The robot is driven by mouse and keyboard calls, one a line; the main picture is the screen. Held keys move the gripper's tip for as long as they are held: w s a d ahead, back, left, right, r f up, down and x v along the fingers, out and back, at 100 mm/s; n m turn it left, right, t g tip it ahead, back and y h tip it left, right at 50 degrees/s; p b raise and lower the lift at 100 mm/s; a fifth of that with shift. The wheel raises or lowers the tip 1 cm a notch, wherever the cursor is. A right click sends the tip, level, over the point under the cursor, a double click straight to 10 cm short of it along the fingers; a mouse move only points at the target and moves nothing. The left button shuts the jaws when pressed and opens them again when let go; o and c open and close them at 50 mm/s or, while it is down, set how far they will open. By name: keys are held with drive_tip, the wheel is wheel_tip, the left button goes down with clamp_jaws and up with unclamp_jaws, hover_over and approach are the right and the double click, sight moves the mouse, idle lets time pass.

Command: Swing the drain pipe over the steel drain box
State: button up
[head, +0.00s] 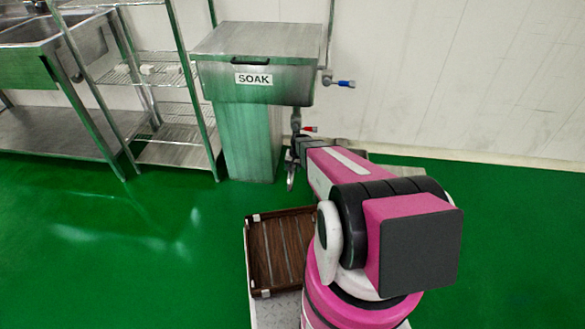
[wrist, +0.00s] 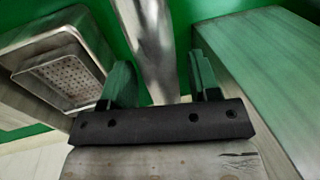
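The drain pipe (wrist: 155,45) is a shiny steel tube. In the wrist view it runs from the top edge down between the two fingers of my gripper (wrist: 162,82). The fingers stand apart, with a narrow gap showing on each side of the pipe. In the head view the pipe's lower end (head: 291,178) hangs below the SOAK tank (head: 290,71), beside my gripper (head: 296,152), which is mostly hidden by my arm. The steel drain box (wrist: 28,58) lies left of the pipe in the wrist view, with a perforated basket (wrist: 68,76) in it. In the head view my arm hides most of the box.
The tank's pedestal (head: 247,142) stands close to the pipe and fills the wrist view's right side. A blue-handled valve (head: 345,83) and a red-handled one (head: 309,129) are on the tank's plumbing. A wire shelf (head: 160,70) stands left. Green floor is clear at right.

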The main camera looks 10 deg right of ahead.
clamp_jaws()
drive_tip(key=w+d+n+g, duration=0.2)
drive_tip(key=d+n, duration=0.7)
drive_tip(key=d, duration=0.6)
drive_tip(key=w+d+n+h, duration=0.1)
drive_tip(key=w+d+n, duration=0.6)
drive_tip(key=w+n, duration=0.2)
drive_tip(key=shift+w+d+g, duration=0.4)
drive_tip(key=shift+w, duration=0.3)
drive_tip(key=shift+o, duration=1.2)
unclamp_jaws()
drive_tip(key=a+v, duration=0.1)
drive_tip(key=v, duration=0.9)
drive_tip(key=shift+d+r, duration=0.35)
drive_tip(key=shift+r, duration=0.05)
